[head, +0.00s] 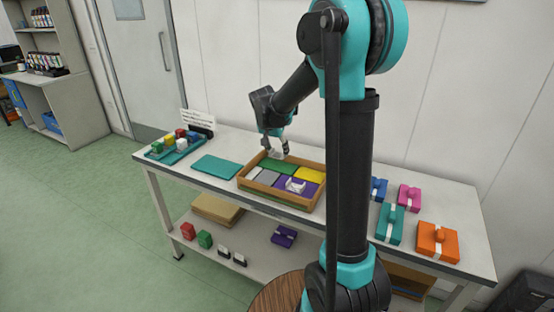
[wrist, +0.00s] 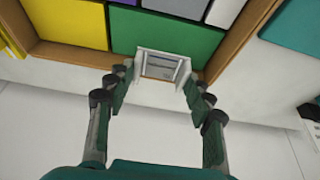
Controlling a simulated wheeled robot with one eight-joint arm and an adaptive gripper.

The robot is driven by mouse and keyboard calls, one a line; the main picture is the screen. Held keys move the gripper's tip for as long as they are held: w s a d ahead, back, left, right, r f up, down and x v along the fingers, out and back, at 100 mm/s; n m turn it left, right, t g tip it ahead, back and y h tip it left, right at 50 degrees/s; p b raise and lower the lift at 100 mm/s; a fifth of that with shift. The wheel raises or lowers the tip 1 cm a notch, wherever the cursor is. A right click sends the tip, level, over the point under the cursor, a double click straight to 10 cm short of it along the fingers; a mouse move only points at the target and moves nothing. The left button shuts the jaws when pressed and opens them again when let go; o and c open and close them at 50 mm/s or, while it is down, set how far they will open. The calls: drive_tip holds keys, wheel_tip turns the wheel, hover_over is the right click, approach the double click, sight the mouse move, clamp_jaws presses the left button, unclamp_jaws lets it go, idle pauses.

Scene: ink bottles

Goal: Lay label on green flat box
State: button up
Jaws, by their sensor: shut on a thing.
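My gripper (head: 275,138) is over the back of the wooden tray on the table. In the wrist view the gripper (wrist: 157,80) is shut on a small white label (wrist: 160,66) with a grey printed face. The label also shows below the fingers in the head view (head: 279,153). The green flat box (head: 271,164) lies in the tray's back row, under and beside the label. In the wrist view the green flat box (wrist: 140,37) is just beyond the label, which overlaps its near edge. I cannot tell whether they touch.
The wooden tray (head: 265,201) also holds yellow (head: 310,174), grey and purple boxes; a white piece (head: 296,185) lies on the purple one. A teal mat (head: 215,167) lies left of the tray. Wrapped boxes (head: 437,240) stand right, beyond my arm. A wall is behind.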

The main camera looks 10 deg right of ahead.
sight(276, 156)
drive_tip(key=shift+f, duration=2.15)
drive_tip(key=shift+f, duration=0.1)
drive_tip(key=o, duration=0.7)
drive_tip(key=shift+o, duration=0.2)
drive_tip(key=v, duration=1.2)
drive_tip(key=shift+r, duration=0.2)
drive_tip(key=shift+w, duration=0.1)
